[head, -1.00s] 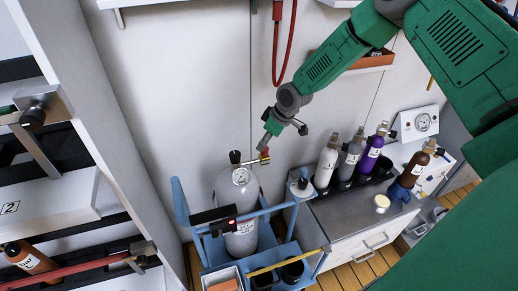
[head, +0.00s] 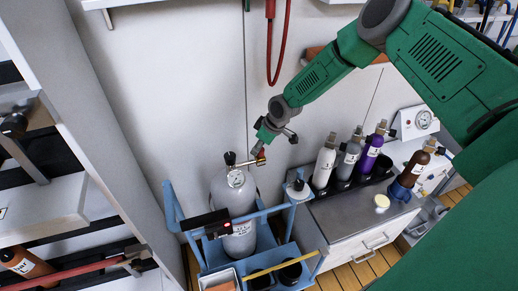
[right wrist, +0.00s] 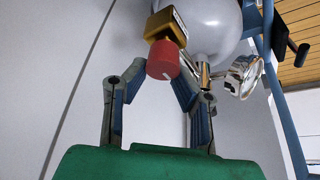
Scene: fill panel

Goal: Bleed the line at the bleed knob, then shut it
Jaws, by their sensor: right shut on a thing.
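The bleed knob is a small red cylinder (right wrist: 164,60) on a brass block (right wrist: 166,28) at the neck of the grey gas cylinder. In the head view the grey cylinder (head: 232,205) stands upright in a blue cart, with a round gauge (head: 235,178) and a black top knob (head: 230,158). My right gripper (right wrist: 161,74) reaches down to the brass fitting, its fingers on either side of the red knob and shut on it. In the head view the gripper (head: 262,148) partly hides the knob. My left gripper is not in view.
The blue cart (head: 171,205) holds the cylinder. A grey cabinet (head: 345,214) with white, grey and purple bottles stands right of it, and a brown bottle is farther right. A red hose (head: 269,60) hangs on the wall behind. Shelving (head: 85,120) stands at left.

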